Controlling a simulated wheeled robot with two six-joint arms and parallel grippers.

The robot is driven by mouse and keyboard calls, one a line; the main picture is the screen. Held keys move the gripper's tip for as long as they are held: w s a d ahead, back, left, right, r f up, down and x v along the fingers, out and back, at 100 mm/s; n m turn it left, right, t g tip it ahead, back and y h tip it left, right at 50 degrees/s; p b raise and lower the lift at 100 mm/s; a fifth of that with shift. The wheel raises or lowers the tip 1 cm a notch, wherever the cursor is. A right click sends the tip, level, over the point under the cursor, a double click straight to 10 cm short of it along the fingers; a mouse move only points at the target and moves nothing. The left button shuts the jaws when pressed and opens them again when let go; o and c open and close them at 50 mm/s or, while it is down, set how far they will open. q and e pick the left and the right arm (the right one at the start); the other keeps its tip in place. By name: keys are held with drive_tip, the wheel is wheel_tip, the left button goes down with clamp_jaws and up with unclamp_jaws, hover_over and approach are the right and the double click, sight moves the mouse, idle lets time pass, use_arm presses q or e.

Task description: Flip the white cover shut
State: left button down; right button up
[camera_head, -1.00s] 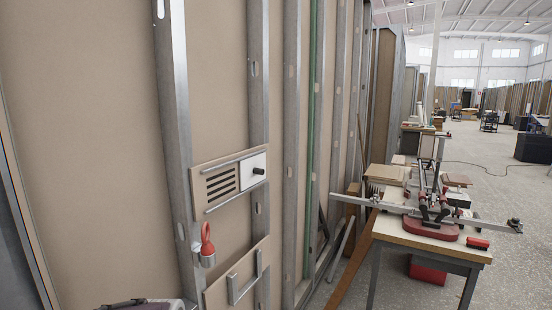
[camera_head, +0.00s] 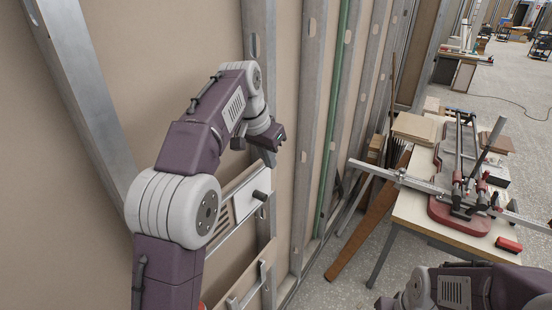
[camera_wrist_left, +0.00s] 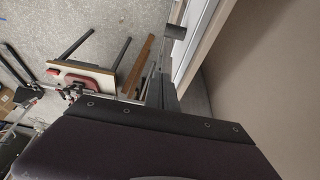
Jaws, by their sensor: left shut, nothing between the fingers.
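The white cover (camera_head: 240,208) is a small flat panel on the wooden wall plate, with a dark knob (camera_head: 260,195) near its right end. Vent slots (camera_head: 220,224) lie to its left, partly hidden by my left arm. It lies flat along the plate in the head view. My left gripper (camera_head: 269,157) is shut and empty, above the cover and apart from the knob in the picture. In the left wrist view, my dark wrist body fills the bottom. My right arm shows at the lower right of the head view; its gripper is not visible.
Metal studs (camera_head: 300,140) line the wall around the plate. A lower wooden plate with a metal handle (camera_head: 245,290) is below. A workbench (camera_head: 410,205) with a red-based tool (camera_head: 458,213) stands at the right.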

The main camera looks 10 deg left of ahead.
use_arm(q)
drive_tip(key=r, duration=0.1)
drive_tip(key=p, duration=0.2)
hover_over(267, 187)
drive_tip(key=s+d, duration=0.2)
drive_tip(key=d, duration=0.1)
wheel_tip(267, 187, down, 8)
drive_tip(key=s, duration=0.1)
drive_tip(key=s+a, duration=0.1)
drive_tip(key=s+f+p, duration=0.1)
drive_tip(key=shift+a, duration=0.25)
use_arm(e)
drive_tip(key=r, duration=0.4)
drive_tip(key=shift+s, duration=0.4)
use_arm(q)
drive_tip(key=shift+w+f, duration=0.1)
drive_tip(key=shift+w, duration=0.05)
use_arm(e)
drive_tip(key=shift+w, duration=0.15)
